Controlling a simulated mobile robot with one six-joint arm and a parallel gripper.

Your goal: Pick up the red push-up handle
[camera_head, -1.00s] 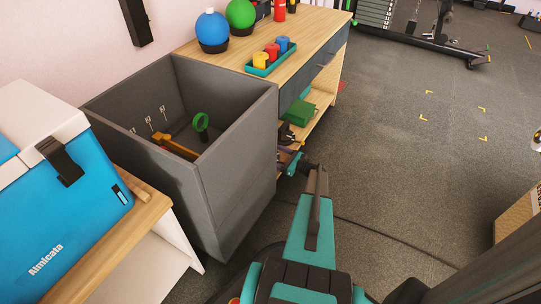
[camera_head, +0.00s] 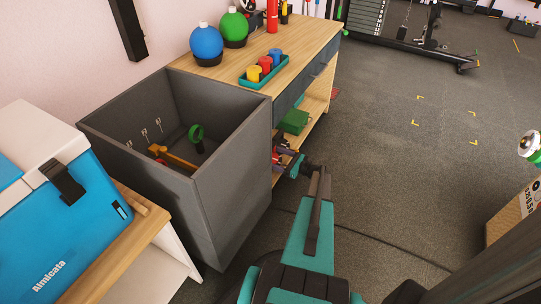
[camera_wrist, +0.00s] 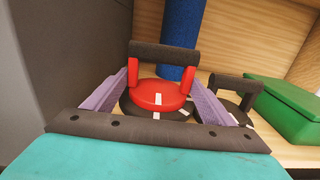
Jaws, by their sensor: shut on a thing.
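The red push-up handle (camera_wrist: 158,96) has a round red base, red posts and a dark grey grip bar. In the wrist view it stands upright between the two purple fingers of my gripper (camera_wrist: 162,78), which is shut on it. A black push-up handle (camera_wrist: 240,88) is beside it on the right, and a dark round base with white marks shows under the red one. I cannot tell whether the red base still touches it. In the head view my gripper (camera_head: 287,163) is at the lower shelf of the wooden bench (camera_head: 318,97), and little of the red handle shows.
A blue cylinder (camera_wrist: 186,30) stands behind the handle, and a green box (camera_wrist: 285,112) is at the right on the shelf. A grey open bin (camera_head: 232,165) stands left of my arm, with a blue cooler (camera_head: 65,215) beyond. The floor at right is mostly clear.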

